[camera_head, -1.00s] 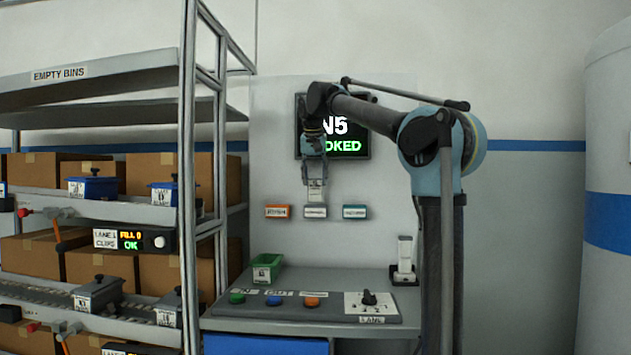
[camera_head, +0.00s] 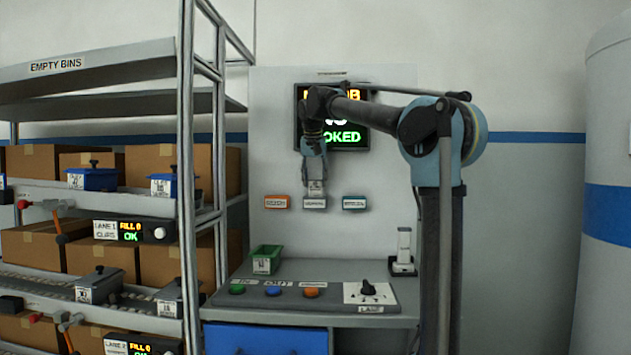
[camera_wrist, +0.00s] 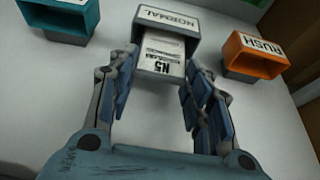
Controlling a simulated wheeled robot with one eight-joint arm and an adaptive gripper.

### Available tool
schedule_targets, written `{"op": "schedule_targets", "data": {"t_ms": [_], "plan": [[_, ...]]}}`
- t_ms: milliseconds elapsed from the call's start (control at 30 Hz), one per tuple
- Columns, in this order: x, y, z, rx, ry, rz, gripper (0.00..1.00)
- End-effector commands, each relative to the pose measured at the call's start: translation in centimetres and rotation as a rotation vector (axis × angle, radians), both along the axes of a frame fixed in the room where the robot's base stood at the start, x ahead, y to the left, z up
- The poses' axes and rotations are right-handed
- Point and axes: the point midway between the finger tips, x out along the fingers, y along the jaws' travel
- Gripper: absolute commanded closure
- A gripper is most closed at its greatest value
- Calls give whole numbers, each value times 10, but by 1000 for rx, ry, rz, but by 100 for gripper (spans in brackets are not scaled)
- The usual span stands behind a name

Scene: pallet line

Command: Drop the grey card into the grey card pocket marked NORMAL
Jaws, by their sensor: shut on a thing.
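My gripper (camera_wrist: 160,68) is shut on the grey card (camera_wrist: 161,50), a pale card printed N5. In the wrist view the card's far end is at the mouth of the grey pocket (camera_wrist: 184,22) marked NORMAL, seemingly partly inside; how deep I cannot tell. In the head view my gripper (camera_head: 315,178) points down just above the grey pocket (camera_head: 315,204), the middle one of three on the wall panel. The card (camera_head: 315,187) shows small there, above the pocket's front.
An orange pocket (camera_wrist: 254,60) marked RUSH and a teal pocket (camera_wrist: 62,18) flank the grey one. Below are a console (camera_head: 335,300) with buttons and a knob, a green bin (camera_head: 266,259) and a small white stand (camera_head: 403,245). A bin rack stands left.

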Motion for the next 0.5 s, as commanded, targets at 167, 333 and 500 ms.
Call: {"op": "schedule_targets", "data": {"t_ms": [167, 333, 500], "plan": [[0, 0, 0, 0, 0, 0, 36], [0, 0, 0, 0, 0, 0, 31], [0, 0, 0, 0, 0, 0, 31]]}}
